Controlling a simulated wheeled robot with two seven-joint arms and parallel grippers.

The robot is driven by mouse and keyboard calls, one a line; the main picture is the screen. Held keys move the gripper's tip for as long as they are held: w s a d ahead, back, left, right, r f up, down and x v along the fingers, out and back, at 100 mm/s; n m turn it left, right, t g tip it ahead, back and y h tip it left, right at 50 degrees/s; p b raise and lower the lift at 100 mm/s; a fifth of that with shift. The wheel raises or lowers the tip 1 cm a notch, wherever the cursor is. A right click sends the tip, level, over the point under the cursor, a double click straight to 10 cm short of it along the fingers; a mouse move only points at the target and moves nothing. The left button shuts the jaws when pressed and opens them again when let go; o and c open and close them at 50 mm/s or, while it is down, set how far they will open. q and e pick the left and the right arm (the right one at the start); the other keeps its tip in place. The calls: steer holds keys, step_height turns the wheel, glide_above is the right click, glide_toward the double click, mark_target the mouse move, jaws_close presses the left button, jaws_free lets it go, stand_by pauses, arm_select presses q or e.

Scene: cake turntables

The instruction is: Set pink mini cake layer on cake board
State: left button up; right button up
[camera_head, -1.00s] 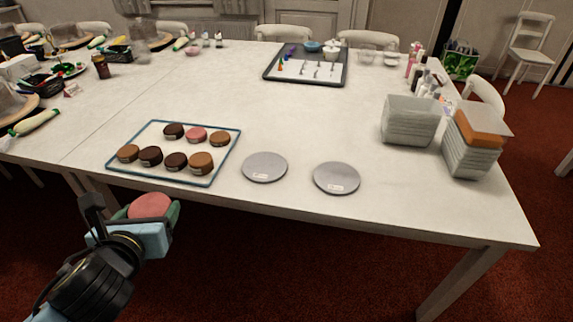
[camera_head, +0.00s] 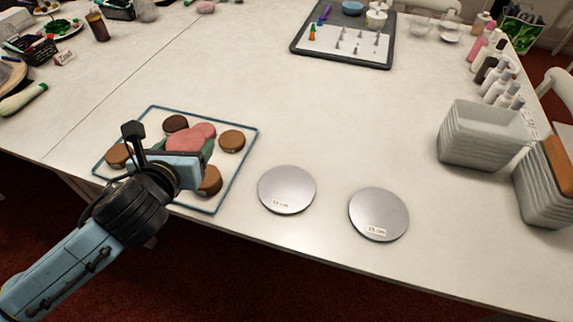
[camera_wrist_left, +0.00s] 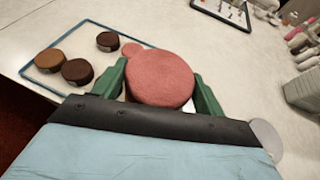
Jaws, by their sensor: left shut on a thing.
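My left gripper (camera_head: 190,150) is shut on a round pink mini cake layer (camera_head: 186,143), held above the tray of cakes. In the left wrist view the held pink layer (camera_wrist_left: 160,77) sits between the two green fingers (camera_wrist_left: 206,98). A second pink layer (camera_head: 205,130) lies on the tray, partly hidden behind the held one. Two round grey cake boards lie bare on the table right of the tray: one nearer the tray (camera_head: 287,190) and one farther right (camera_head: 378,214), each with a small label. My right gripper is not in view.
The blue-rimmed tray (camera_head: 236,180) holds several brown and dark layers, some hidden by my arm. Stacked grey containers (camera_head: 480,135) stand at right, near bottles (camera_head: 495,75). A dark tray (camera_head: 343,58) with small tools lies at the back. The table between is clear.

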arm_select(q)
steer(key=w+d+f+m+h, duration=0.2)
steer(key=w+d+h, duration=0.1)
steer(key=d, duration=0.3)
steer(key=m+g+h+p, duration=0.2)
steer(key=m+g+h, duration=0.2)
steer(key=m+h, duration=0.2)
glide_above(284, 190)
step_height(284, 190, down, 7)
step_height(284, 190, down, 4)
steer(key=shift+d+f+b, duration=0.1)
steer(key=shift+f+b, duration=0.1)
steer(key=shift+b, duration=0.45)
steer(key=shift+f, duration=1)
step_height(284, 190, down, 2)
steer(key=shift+f+b, duration=0.25)
steer(key=shift+b, duration=0.45)
steer(key=shift+f, duration=0.15)
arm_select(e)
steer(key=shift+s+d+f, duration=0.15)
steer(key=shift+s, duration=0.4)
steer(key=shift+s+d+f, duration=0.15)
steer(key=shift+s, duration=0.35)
